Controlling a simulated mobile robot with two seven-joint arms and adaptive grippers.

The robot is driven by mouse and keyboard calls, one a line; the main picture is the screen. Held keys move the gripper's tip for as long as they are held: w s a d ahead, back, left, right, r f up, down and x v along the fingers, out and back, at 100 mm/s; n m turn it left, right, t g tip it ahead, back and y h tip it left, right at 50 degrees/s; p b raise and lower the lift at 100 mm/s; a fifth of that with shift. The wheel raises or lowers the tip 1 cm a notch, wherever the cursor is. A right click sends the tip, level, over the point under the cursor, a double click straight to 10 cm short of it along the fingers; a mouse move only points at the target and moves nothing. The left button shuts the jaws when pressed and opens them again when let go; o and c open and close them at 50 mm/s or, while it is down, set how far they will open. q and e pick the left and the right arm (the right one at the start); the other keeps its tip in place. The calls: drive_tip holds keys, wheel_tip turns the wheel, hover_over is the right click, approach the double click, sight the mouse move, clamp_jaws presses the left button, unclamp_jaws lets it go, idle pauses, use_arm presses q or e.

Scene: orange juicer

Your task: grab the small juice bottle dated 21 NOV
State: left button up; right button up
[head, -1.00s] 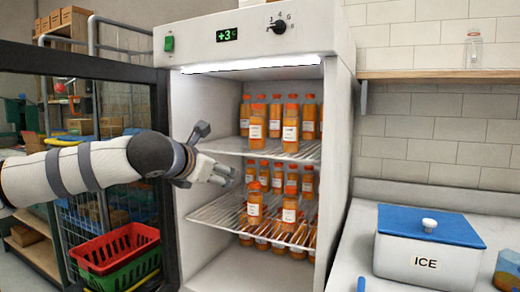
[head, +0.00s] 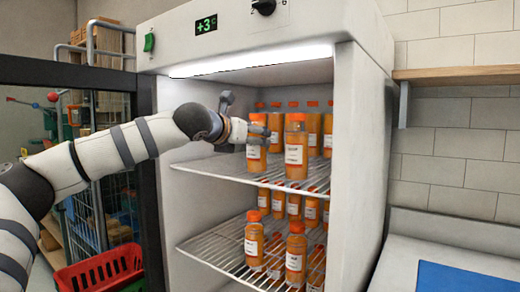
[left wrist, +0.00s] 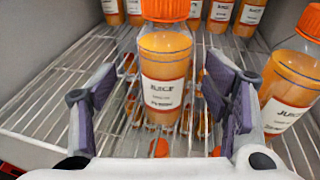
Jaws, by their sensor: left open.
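My left gripper (head: 250,130) is open at the upper shelf of the fridge, beside the front left juice bottle (head: 255,156). In the left wrist view this bottle (left wrist: 165,75) stands upright between the two spread fingers, with an orange cap and a white JUICE label. A gap shows on each side of it. Its date line is too blurred to read surely. A second front bottle (head: 296,150) stands to its right and also shows at the right edge of the left wrist view (left wrist: 290,85). No date is legible in the head view. My right gripper is not in view.
More juice bottles stand behind on the upper wire shelf (head: 215,168) and on the lower wire shelf (head: 215,245). The fridge side wall (head: 355,180) bounds the right. The upper shelf's left part is bare. A red basket (head: 100,270) is at lower left.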

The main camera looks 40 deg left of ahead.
sight(252, 135)
use_arm(q)
drive_tip(key=x, duration=0.4)
drive_tip(key=shift+w+d+r, duration=0.15)
drive_tip(key=shift+w, duration=0.25)
drive_tip(key=shift+s+r, duration=0.1)
drive_tip(key=shift+c, duration=0.8)
drive_tip(key=c, duration=1.4)
